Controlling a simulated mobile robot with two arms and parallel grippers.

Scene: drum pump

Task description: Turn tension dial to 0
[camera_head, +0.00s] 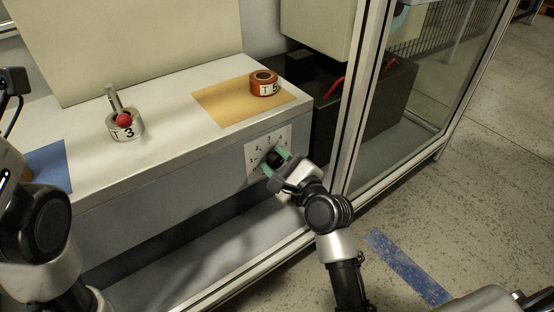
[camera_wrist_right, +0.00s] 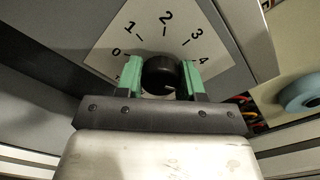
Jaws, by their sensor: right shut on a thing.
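The tension dial is a black round knob (camera_wrist_right: 158,75) on a white scale plate (camera_wrist_right: 165,35) with the numbers 0 to 4 around it. In the head view the plate (camera_head: 255,152) is on the front face of the bench, near its right end. My right gripper (camera_head: 277,160) is shut on the knob, with one green finger on each side, and it also shows in the wrist view (camera_wrist_right: 159,80). A small pale mark shows low on the knob's right side; I cannot tell which number the dial is set to. My left arm shows at the left edge, its fingertips out of frame.
On the bench top, a red-brown roll marked T 5 (camera_head: 264,84) sits on a tan mat (camera_head: 225,103). A pale roll marked T 3 (camera_head: 125,127) stands by a metal post with a red ball. A blue mat (camera_head: 50,166) lies left. A glass-panelled frame (camera_head: 358,105) stands right of the dial.

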